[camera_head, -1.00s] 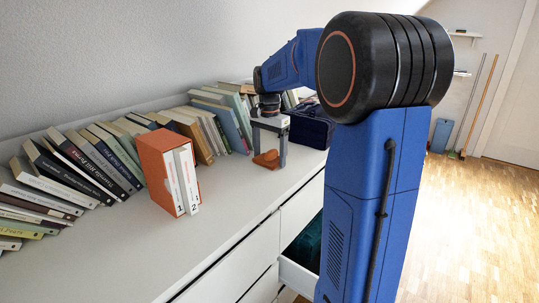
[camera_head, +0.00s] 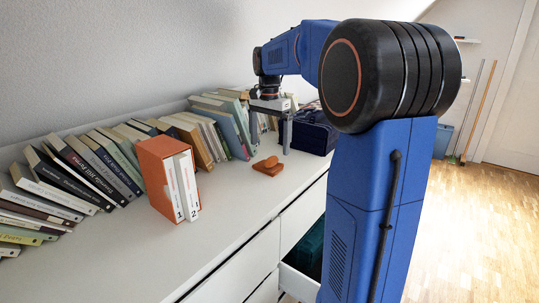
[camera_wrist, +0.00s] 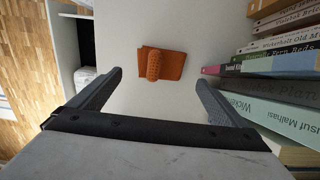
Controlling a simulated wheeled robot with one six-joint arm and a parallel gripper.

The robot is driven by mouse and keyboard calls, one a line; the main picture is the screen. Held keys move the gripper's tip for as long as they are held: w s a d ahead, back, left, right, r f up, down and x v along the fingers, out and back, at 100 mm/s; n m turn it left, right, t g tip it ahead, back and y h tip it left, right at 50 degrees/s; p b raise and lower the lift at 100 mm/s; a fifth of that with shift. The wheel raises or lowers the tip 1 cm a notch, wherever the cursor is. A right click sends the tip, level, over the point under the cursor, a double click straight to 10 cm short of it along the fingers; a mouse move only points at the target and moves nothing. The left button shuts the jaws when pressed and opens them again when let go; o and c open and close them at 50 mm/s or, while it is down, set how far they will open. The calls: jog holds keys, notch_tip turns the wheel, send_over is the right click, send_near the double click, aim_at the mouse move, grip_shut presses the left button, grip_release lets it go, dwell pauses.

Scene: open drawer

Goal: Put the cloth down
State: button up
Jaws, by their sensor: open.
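The orange-brown cloth (camera_head: 269,166) lies folded on top of the white dresser (camera_head: 235,215). In the wrist view the cloth (camera_wrist: 163,64) shows as a flat square with a rolled, ribbed part on it, ahead of the fingertips and roughly midway between them. My gripper (camera_head: 268,130) is above the dresser top, over the cloth, pointing down. In the wrist view my gripper (camera_wrist: 158,80) has its two fingers wide apart with nothing between them. The cloth is apart from the fingers.
Leaning books (camera_head: 205,135) line the wall behind. An orange slipcase (camera_head: 155,175) with two white volumes stands at the front left. A dark blue box (camera_head: 312,132) stands right of the gripper. A drawer (camera_head: 299,282) below is open. The dresser top's front strip is clear.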

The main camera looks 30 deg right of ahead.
notch_tip(320, 180, up, 5)
jog(key=shift+f, duration=0.15)
dwell(0.6)
